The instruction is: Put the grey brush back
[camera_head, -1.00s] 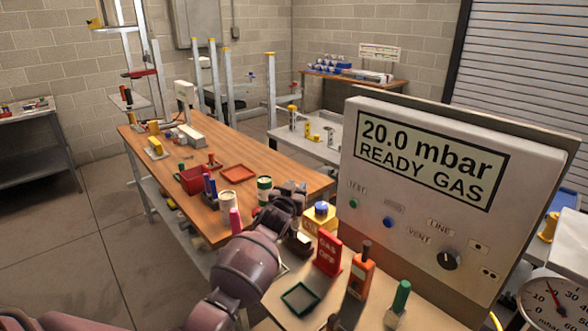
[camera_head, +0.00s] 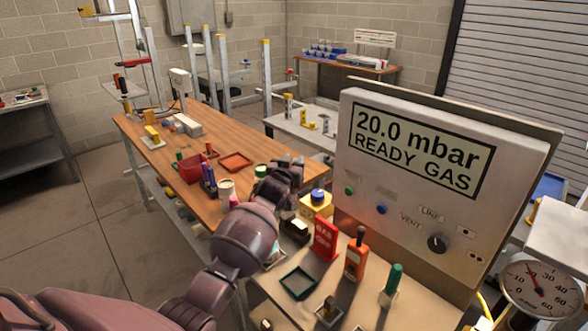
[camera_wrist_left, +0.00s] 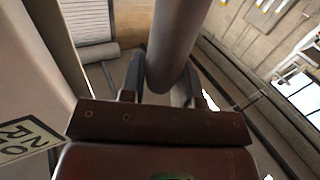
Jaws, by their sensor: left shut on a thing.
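In the left wrist view, my left gripper (camera_wrist_left: 165,88) is shut on a thick grey cylinder (camera_wrist_left: 178,45), which looks like the handle of the grey brush. The cylinder runs up out of the picture, so its far end is hidden. In the head view, my left gripper (camera_head: 287,168) is above the right end of the wooden bench, left of the gas panel. The held brush cannot be made out there, and no bristles show. Which spot belongs to the brush cannot be told. My right gripper is not in view.
The gas panel (camera_head: 415,160) stands close right. In front are a yellow box with a blue knob (camera_head: 317,204), a red sign (camera_head: 325,238), an orange device (camera_head: 356,258) and a green tray (camera_head: 298,282). The wooden bench (camera_head: 232,181) holds a red bin (camera_head: 191,168) and cans.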

